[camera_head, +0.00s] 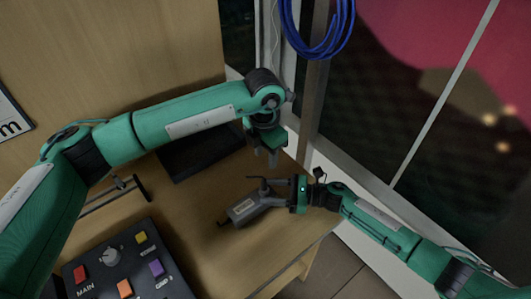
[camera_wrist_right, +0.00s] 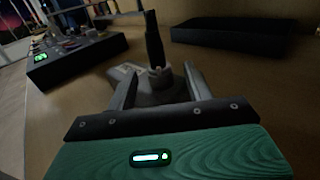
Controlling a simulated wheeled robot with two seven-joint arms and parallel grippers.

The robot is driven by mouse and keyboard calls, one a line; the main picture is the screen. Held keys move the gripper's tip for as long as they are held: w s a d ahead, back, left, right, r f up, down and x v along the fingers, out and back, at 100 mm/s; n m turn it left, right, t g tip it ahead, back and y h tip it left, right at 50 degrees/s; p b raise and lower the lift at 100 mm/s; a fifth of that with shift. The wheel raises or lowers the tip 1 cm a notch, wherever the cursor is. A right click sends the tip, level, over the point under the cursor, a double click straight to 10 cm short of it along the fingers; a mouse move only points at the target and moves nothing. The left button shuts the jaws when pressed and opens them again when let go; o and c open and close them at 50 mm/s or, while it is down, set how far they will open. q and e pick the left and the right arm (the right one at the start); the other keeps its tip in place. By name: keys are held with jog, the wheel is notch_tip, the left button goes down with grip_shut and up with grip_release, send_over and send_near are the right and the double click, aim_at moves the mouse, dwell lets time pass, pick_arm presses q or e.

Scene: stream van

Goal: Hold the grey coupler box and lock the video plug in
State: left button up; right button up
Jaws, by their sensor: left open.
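The grey coupler box (camera_head: 241,211) lies on the wooden table near its right edge. The dark video plug (camera_head: 261,184) stands upright at the box's right end, and in the right wrist view the plug (camera_wrist_right: 154,45) rises from a grey collar on the box. Whether it is locked cannot be seen. My right gripper (camera_head: 279,197) comes in from the right, with its fingers on either side of the box's end, and the box appears to fill the gap between them. My left gripper (camera_head: 265,157) is open, pointing down, empty, above and behind the plug.
A dark control panel (camera_head: 117,268) with coloured buttons stands at the front left. A black tray (camera_head: 198,155) lies at the back, partly behind my left arm. A blue cable coil (camera_head: 318,45) hangs above, near the window.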

jog(key=d, duration=0.4)
jog(key=s+d, duration=0.1)
jog(key=d, duration=0.3)
jog(key=s+d, duration=0.1)
jog(key=d, duration=0.2)
jog(key=shift+s+d, duration=0.15)
jog(key=shift+d, duration=0.25)
